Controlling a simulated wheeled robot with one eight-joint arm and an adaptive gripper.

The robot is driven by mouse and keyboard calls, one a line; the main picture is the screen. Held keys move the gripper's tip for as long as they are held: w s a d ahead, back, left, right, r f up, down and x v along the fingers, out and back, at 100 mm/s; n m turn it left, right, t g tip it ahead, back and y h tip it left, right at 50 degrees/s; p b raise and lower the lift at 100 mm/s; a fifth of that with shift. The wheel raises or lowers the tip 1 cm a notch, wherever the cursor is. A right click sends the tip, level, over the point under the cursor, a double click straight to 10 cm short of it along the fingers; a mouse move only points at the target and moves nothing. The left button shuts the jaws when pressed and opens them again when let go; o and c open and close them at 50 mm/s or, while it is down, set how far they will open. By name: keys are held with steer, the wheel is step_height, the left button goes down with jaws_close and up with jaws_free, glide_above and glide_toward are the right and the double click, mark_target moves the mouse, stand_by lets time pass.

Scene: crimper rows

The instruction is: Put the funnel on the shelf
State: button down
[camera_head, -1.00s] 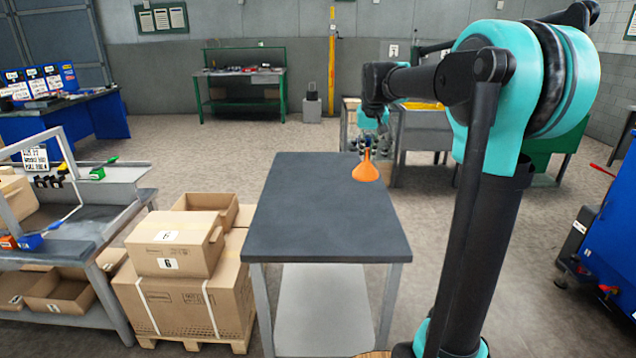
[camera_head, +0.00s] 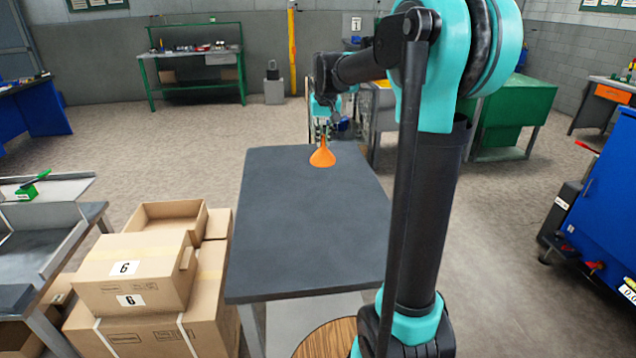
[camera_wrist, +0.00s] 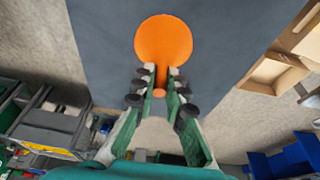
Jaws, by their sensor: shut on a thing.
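The orange funnel (camera_head: 322,156) is at the far end of the dark grey tabletop, wide mouth down and spout up. My gripper (camera_head: 324,134) is above it and shut on its spout. In the wrist view the funnel (camera_wrist: 163,40) shows its round cone beyond the fingertips, with the spout between the fingers of my gripper (camera_wrist: 160,84). I cannot tell whether the funnel touches the tabletop. The table (camera_head: 300,230) has a lower shelf board (camera_head: 300,305), of which only a little shows under the top.
Cardboard boxes (camera_head: 135,275) are stacked left of the table. A grey workbench (camera_head: 50,230) stands at the far left. A green bench (camera_head: 195,85) is by the back wall. A blue cabinet (camera_head: 600,210) stands at the right. Most of the tabletop is bare.

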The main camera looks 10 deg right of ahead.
step_height(320, 180, down, 16)
steer(key=shift+r, duration=0.2)
steer(key=shift+f, duration=0.15)
steer(key=c, duration=1.6)
jaws_free()
steer(key=shift+o, duration=0.2)
